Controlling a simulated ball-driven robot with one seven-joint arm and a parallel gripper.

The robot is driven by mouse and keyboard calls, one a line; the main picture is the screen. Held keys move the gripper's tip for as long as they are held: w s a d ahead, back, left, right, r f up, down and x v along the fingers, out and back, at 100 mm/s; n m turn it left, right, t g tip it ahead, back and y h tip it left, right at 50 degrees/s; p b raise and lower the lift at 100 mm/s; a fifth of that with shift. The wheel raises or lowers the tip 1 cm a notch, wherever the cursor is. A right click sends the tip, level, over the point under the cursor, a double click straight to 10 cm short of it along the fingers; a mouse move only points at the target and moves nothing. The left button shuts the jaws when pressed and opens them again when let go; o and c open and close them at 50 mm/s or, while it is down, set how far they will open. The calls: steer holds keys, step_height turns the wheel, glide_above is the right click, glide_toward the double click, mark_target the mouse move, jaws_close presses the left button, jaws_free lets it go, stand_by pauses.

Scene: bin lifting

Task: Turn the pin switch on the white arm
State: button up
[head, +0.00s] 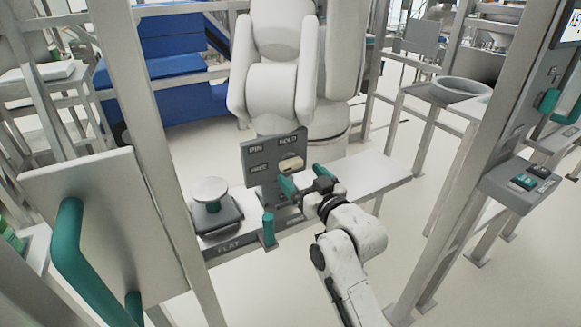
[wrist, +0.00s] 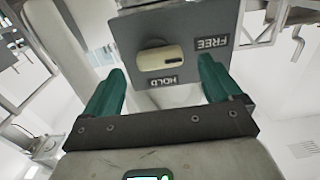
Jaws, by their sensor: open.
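The pin switch is a cream knob (head: 291,165) on a grey panel (head: 259,152) below the large white arm (head: 273,90). The panel reads PIN, HOLD and FREE. In the wrist view the knob (wrist: 150,58) appears upside down, lying lengthwise across the panel (wrist: 190,25), with its dark mark towards the FREE side. My gripper (head: 306,181) is in front of the panel, with green fingers open. In the wrist view my gripper (wrist: 160,76) has one finger on each side of the knob, apart from it and short of it. Nothing is between the fingers.
A grey bench (head: 375,180) runs below the panel. A round white disc on a dark base (head: 211,192) stands left of it, and a green post (head: 268,229) in front. A frame post (head: 150,130) and green-handled panel (head: 105,230) are at left, a post with buttons (head: 470,165) at right.

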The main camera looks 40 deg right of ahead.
mark_target(294, 168)
steer(key=shift+x, duration=2.55)
steer(key=shift+c, duration=0.3)
steer(key=c, duration=0.9)
